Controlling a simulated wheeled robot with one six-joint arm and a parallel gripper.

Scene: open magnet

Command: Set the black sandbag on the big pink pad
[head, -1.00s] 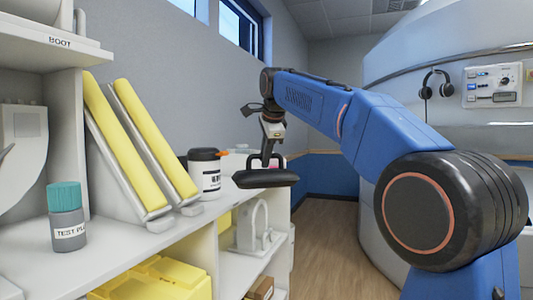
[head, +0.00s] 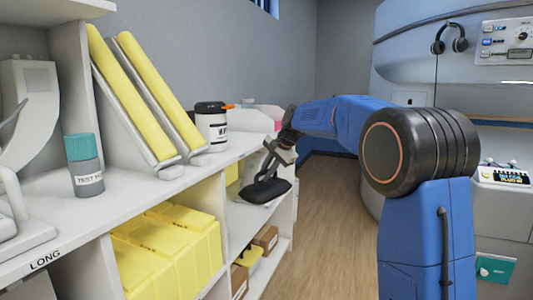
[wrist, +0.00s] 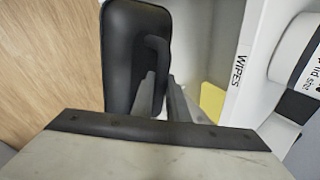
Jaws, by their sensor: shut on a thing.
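The black sandbag (head: 265,191) hangs from my gripper (head: 268,170) beside the right end of the white shelf unit in the head view. My gripper is shut on the sandbag's handle. The wrist view shows the dark, rounded bag (wrist: 122,50) and its loop handle between the fingers (wrist: 158,95), with wood floor to its left. I cannot make out a big pink pad in these frames.
The wood floor (head: 325,220) is open between shelf and scanner (head: 415,80).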

